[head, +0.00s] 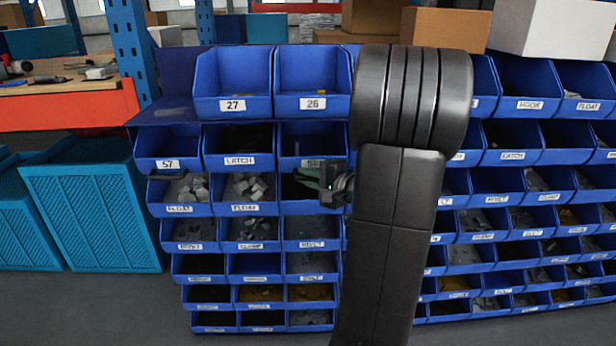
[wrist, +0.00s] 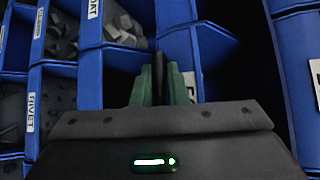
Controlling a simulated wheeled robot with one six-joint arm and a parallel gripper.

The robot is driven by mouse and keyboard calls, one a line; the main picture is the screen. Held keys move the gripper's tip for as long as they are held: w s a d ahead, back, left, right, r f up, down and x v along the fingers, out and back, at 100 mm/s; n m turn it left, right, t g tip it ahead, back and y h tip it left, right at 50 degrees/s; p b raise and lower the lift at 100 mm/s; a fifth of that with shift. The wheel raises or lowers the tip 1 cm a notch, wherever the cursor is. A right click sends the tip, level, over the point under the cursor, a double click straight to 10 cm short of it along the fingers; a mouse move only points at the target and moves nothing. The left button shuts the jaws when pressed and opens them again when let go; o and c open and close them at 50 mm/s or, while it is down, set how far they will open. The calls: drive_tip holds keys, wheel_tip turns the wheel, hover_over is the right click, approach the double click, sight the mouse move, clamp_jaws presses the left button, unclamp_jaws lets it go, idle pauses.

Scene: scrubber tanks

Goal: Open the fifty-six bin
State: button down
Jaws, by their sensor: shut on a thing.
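The fifty-six bin (head: 296,146) is a blue bin in the third column of the left rack, second row from the top. Its white label (head: 313,163) is partly covered by my arm and gripper. My gripper (head: 306,177) is just below that label, with its green fingers pointing left in the head view. In the wrist view the green fingers (wrist: 160,82) are close together with a thin dark part (wrist: 158,60) between them. It seems to be a handle of the bin, but its join to the bin is hidden. The bin sits in its row with the others.
Bins 27 (head: 233,80) and 26 (head: 312,80) stand on top, protruding forward. The LATCH bin (head: 238,140) is left of the fifty-six bin. More blue bins surround it below and right. A workbench (head: 70,105) stands at left; teal crates (head: 95,215) sit below it.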

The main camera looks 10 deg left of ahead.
drive_tip(key=s+d+b, duration=0.3)
drive_tip(key=s+d, duration=0.1)
drive_tip(key=s, duration=0.9)
drive_tip(key=shift+s+f, duration=0.2)
drive_tip(key=shift+s, duration=0.05)
drive_tip(key=c, duration=1.7)
unclamp_jaws()
drive_tip(key=shift+c, duration=0.2)
drive_tip(key=shift+r, duration=0.1)
drive_tip(key=p+v, duration=0.3)
drive_tip(key=v, duration=1)
drive_tip(key=shift+s+d, duration=0.2)
drive_tip(key=shift+d, duration=0.05)
drive_tip(key=shift+a, duration=0.1)
drive_tip(key=b+x, duration=0.3)
drive_tip(key=x, duration=1)
drive_tip(key=shift+w+a, duration=0.2)
drive_tip(key=shift+w, duration=0.05)
